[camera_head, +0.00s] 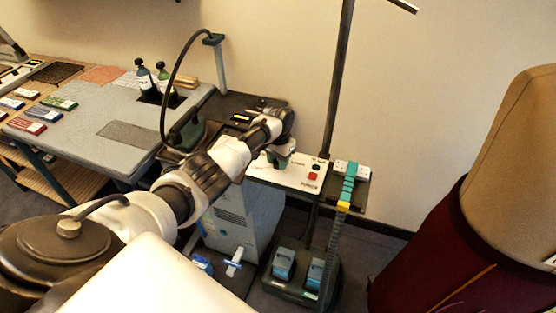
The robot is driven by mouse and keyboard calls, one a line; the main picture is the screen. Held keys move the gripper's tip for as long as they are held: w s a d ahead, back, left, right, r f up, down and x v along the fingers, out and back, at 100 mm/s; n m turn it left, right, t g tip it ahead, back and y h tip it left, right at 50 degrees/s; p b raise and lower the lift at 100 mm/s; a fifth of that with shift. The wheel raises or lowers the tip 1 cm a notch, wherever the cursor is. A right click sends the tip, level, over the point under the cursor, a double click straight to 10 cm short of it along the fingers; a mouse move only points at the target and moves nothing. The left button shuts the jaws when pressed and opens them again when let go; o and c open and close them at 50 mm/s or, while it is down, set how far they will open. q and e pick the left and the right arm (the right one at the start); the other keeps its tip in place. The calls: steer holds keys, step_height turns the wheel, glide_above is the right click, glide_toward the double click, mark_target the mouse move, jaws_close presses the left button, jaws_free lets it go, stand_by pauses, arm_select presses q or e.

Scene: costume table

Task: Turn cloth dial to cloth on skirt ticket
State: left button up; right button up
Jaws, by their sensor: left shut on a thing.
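My left arm reaches from the lower left to a white control panel (297,182) on a white machine. My left gripper (278,161) points down at the panel's upper left part and is shut on the cloth dial there. The fingers and wrist hide the dial, so its pointer and setting cannot be read. A red button and a dark knob (316,167) sit on the panel's right side. No skirt ticket can be made out; the small cards (27,125) on the left table are too small to read. My right gripper is out of view.
A grey table (95,145) with two bottles (145,75) and fabric swatches stands left. A dark pole (338,80) rises behind the panel. A teal hose with a yellow band (343,206) hangs to its right. A dress form in maroon cloth (440,240) stands far right.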

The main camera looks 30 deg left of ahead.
arm_select(q)
steer(key=m, duration=0.5)
steer(key=shift+w+r, duration=0.1)
steer(key=shift+r, duration=0.05)
steer(key=shift+m, duration=0.4)
steer(key=o, duration=0.9)
step_height(320, 180, up, 11)
steer(key=shift+f+b, duration=0.15)
steer(key=shift+b, duration=0.75)
